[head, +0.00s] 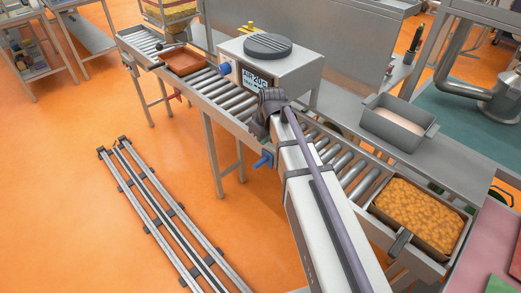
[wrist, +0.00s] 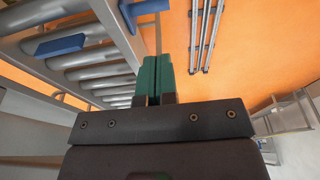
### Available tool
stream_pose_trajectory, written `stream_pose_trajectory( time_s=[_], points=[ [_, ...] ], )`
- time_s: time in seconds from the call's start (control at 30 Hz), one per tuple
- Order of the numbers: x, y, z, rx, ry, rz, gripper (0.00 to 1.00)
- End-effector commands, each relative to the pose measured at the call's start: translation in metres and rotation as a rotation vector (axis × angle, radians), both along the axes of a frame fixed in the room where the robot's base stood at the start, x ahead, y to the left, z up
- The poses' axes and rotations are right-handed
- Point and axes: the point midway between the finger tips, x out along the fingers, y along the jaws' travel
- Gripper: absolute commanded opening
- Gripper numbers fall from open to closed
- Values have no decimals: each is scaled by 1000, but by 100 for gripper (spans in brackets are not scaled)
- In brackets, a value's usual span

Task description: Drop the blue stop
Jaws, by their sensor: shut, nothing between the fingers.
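The blue stop shows in the wrist view as a flat blue plate (wrist: 60,45) among the conveyor rollers and a blue handle (wrist: 148,7) outside the side rail. The handle also shows in the head view (head: 263,160), on the near side of the conveyor. I cannot tell how high the plate stands above the rollers. My gripper (wrist: 157,60) has green fingers, shut together and empty. In the wrist view its tips point toward the handle, below it in the picture and apart from it. In the head view my arm hides the fingers and the plate.
The roller conveyor (head: 207,91) carries a reddish-brown tray (head: 184,61) at its far end and a tray of golden food (head: 420,213) at its near end. A boxy machine (head: 268,66) straddles the rollers. A red handle (head: 174,95) hangs farther along. Floor rails (head: 160,205) lie left; orange floor between is clear.

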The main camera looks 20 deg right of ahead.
Motion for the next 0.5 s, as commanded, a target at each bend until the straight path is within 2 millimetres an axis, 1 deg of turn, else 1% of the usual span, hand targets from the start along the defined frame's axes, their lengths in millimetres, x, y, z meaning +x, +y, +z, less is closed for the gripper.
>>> stream_pose_trajectory(
  time_s=[0.03, 0.17, 0.3, 0.5],
  points=[
    [1, 1, -13, 0, 0, 0, 0],
    [5, 3, -39, 0, 0, -1, 0],
    [10, 5, -70, 0, 0, -1, 0],
    [18, 9, -112, 0, 0, 0, 0]
  ],
)
